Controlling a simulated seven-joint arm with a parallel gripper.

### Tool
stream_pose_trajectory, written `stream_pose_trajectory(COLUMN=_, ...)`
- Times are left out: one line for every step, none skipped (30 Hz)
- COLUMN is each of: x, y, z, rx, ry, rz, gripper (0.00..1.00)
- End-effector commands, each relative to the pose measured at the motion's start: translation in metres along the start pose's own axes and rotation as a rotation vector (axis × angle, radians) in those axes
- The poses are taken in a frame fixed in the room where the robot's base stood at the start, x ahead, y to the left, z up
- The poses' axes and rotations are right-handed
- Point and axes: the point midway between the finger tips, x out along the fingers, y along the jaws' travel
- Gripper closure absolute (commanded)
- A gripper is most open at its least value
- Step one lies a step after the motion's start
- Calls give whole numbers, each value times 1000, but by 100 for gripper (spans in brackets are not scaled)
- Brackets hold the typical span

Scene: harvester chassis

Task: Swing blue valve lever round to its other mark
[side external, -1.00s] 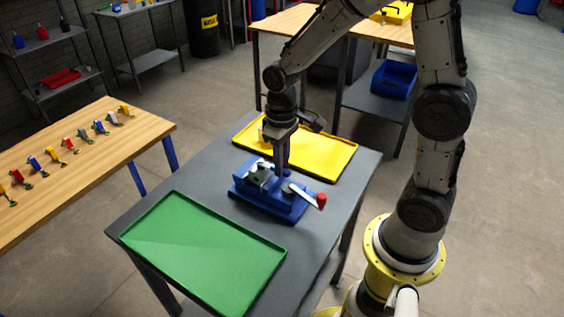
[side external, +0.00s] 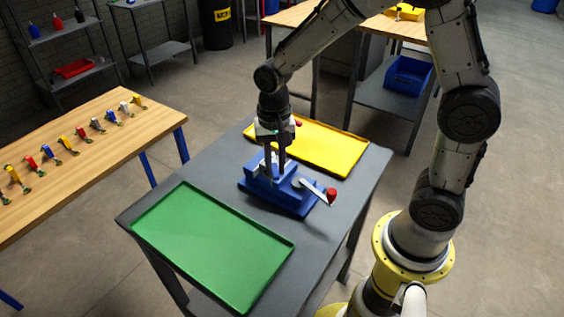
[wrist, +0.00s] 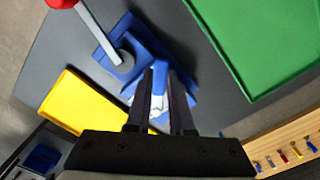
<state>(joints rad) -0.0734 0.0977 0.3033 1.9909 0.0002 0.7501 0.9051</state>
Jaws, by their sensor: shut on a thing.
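A blue valve fixture (side external: 279,201) sits on the grey table. My gripper (side external: 275,174) points down over its left part, with the fingers close together. In the wrist view, a blue upright piece, apparently the blue lever (wrist: 161,73), shows between the fingertips (wrist: 164,72), and my gripper is shut on it. A pale grey part (wrist: 157,102) shows below it between the fingers. The fingers hide much of the lever, and I cannot make out its marks. A second, pale lever (side external: 314,190) with a red knob (side external: 331,195) sticks out to the right.
A green tray (side external: 213,298) lies in front left of the fixture. A yellow tray (side external: 345,166) lies behind it. A wooden bench (side external: 80,155) with several small coloured levers stands at left. The grey table (side external: 348,205) is bare right of the fixture.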

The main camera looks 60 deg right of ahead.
Motion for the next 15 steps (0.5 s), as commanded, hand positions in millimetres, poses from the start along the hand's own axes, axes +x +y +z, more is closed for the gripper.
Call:
stream_pose_trajectory(x=-1, y=-5, z=-1, rx=43, ry=3, rz=-4, gripper=100)
stream_pose_trajectory(x=-1, y=-6, z=-1, rx=72, ry=3, rz=-4, gripper=100)
stream_pose_trajectory(x=-1, y=-8, z=-1, rx=111, ry=3, rz=-4, gripper=100)
stream_pose_trajectory(x=-1, y=-10, z=-2, rx=140, ry=3, rz=-4, gripper=100)
stream_pose_trajectory(x=-1, y=-12, z=-2, rx=168, ry=3, rz=-4, gripper=100)
stream_pose_trajectory(x=-1, y=-14, z=-2, rx=206, ry=3, rz=-4, gripper=100)
stream_pose_trajectory(x=-1, y=-16, z=-3, rx=234, ry=3, rz=-4, gripper=100)
stream_pose_trajectory(x=-1, y=-17, z=-3, rx=263, ry=3, rz=-5, gripper=100)
stream_pose_trajectory(x=-1, y=-20, z=-4, rx=299, ry=3, rz=-5, gripper=100)
stream_pose_trajectory(x=-1, y=-21, z=-4, rx=327, ry=3, rz=-5, gripper=100)
stream_pose_trajectory(x=-1, y=-23, z=-5, rx=354, ry=3, rz=-5, gripper=100)
stream_pose_trajectory(x=-1, y=-25, z=-6, rx=389, ry=3, rz=-6, gripper=100)
stream_pose_trajectory(x=-1, y=-26, z=-6, rx=415, ry=3, rz=-5, gripper=100)
stream_pose_trajectory(x=-1, y=-27, z=-7, rx=441, ry=2, rz=-4, gripper=100)
stream_pose_trajectory(x=-1, y=-29, z=-8, rx=473, ry=2, rz=-4, gripper=100)
